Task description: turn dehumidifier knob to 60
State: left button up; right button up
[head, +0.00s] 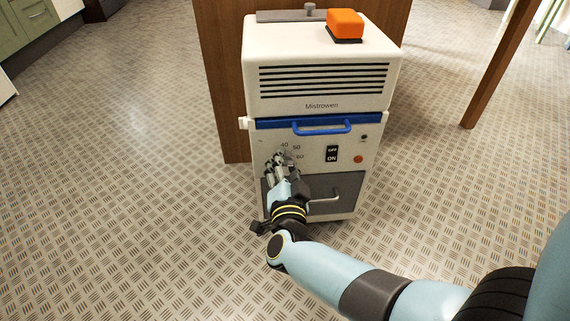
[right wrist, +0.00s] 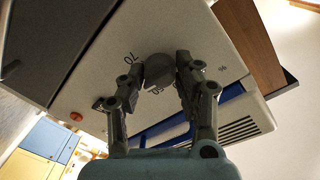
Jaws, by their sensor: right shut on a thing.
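The white dehumidifier (head: 260,140), marked "Mistrowen", stands on the floor ahead of me. Its knob is a small grey dial on the left of the front panel, mostly hidden by my fingers in the head view. Marks 40, 50 and 60 show around it there. In the right wrist view the round grey knob (right wrist: 158,68) sits between both fingertips, with the mark 70 near it. My right gripper (head: 283,160) is shut on the knob. Which mark the knob points to cannot be told. My left gripper is not in view.
An OFF/ON switch (head: 331,154), a red button (head: 358,159) and a blue handle (head: 322,127) are right of the knob. An orange block (head: 345,22) rests on top. A wooden panel (head: 228,90) stands behind; the floor (head: 120,180) at left is clear.

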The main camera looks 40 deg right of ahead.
jog(key=shift+f+m, duration=0.1)
jog(key=shift+m, duration=0.2)
jog(key=o, duration=1.1)
jog(key=shift+o, duration=0.2)
